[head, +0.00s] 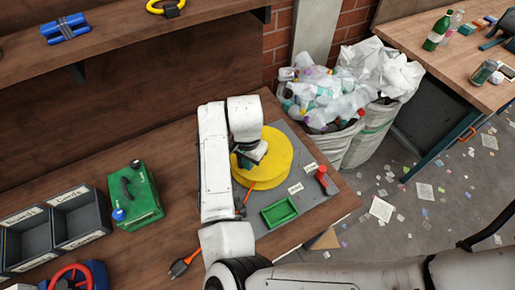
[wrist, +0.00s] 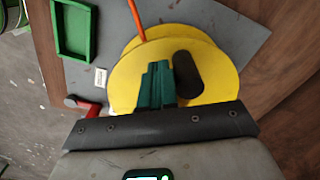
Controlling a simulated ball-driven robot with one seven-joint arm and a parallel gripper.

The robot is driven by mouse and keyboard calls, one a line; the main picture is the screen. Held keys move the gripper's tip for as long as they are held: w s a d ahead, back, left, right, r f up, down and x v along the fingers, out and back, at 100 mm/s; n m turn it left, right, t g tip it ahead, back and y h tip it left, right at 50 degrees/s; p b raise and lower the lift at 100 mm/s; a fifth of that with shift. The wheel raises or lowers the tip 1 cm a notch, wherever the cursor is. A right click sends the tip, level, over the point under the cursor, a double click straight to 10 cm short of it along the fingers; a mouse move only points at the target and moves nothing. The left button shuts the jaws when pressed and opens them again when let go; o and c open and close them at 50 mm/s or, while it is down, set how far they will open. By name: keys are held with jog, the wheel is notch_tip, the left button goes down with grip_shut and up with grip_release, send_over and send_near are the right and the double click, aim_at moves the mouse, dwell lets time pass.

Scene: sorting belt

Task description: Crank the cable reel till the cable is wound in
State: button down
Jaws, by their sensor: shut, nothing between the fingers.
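The cable reel (head: 270,168) is a yellow drum on a grey board at the right of the bench. Its yellow top also shows in the wrist view (wrist: 215,70). A dark crank handle (wrist: 187,75) stands on the reel, just right of my fingertips in the wrist view. My gripper (wrist: 157,75) is shut and empty over the reel, beside the handle; I cannot tell whether they touch. In the head view my gripper (head: 250,158) partly covers the reel and hides the handle. An orange cable (head: 246,194) leaves the reel, and a dark-and-orange plug end (head: 184,263) lies on the bench.
A green tray (head: 279,226) and a red lever (head: 321,178) sit on the grey board (head: 325,199) near the reel. Sacks of bottles (head: 345,145) stand beyond the bench.

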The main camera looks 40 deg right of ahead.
jog(key=shift+w+a, duration=0.2)
jog(key=shift+w, duration=0.45)
jog(key=shift+s+d+r+p, duration=0.1)
jog(key=shift+s+d+p, duration=0.15)
jog(key=shift+s+p, duration=0.5)
notch_tip(320, 180, up, 9)
jog(key=shift+s, duration=0.2)
jog(key=shift+d, duration=0.1)
dwell(0.3)
